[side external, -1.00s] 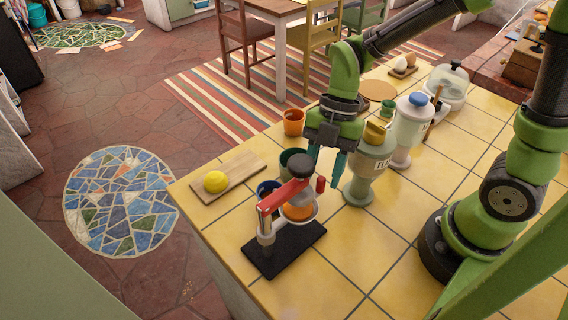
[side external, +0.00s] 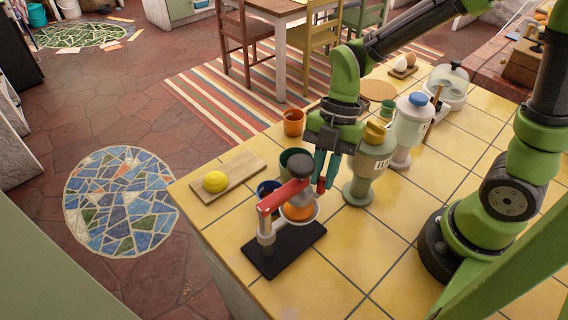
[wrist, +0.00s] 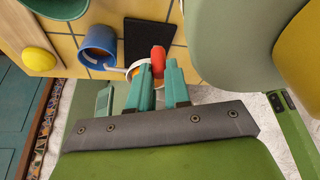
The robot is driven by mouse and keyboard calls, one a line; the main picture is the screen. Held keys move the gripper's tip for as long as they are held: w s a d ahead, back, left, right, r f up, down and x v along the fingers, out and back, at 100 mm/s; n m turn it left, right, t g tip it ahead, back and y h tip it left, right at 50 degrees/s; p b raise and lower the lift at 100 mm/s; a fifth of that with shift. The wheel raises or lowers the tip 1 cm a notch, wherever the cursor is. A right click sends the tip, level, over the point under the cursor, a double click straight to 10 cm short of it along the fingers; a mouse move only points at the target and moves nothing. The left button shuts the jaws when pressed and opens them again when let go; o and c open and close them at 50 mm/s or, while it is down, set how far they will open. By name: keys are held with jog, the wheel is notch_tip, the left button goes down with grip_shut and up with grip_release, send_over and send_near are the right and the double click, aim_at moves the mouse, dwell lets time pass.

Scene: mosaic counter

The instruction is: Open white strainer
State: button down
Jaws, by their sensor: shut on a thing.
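The white strainer (side external: 314,216) sits in the juice press, a ring with an orange piece (side external: 299,212) in it, under the press's dark round head (side external: 300,166). Its rim (wrist: 130,72) also shows in the wrist view, partly hidden by a finger. A short red handle (side external: 321,185) stands at the strainer's right side. My gripper (side external: 323,177) has come down on this handle with its teal fingers shut on it. In the wrist view the red handle (wrist: 158,58) sticks out between the fingertips (wrist: 158,70).
The press has a red lever (side external: 283,196) and a black base (side external: 283,249). A blue cup (side external: 267,188) and a dark green cup (side external: 291,156) stand close behind. The front counter tiles (side external: 330,275) are clear.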

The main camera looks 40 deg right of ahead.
jog(key=shift+s, duration=0.85)
jog(key=c, duration=1.1)
grip_release()
jog(key=shift+a, duration=0.1)
jog(key=v, duration=1.7)
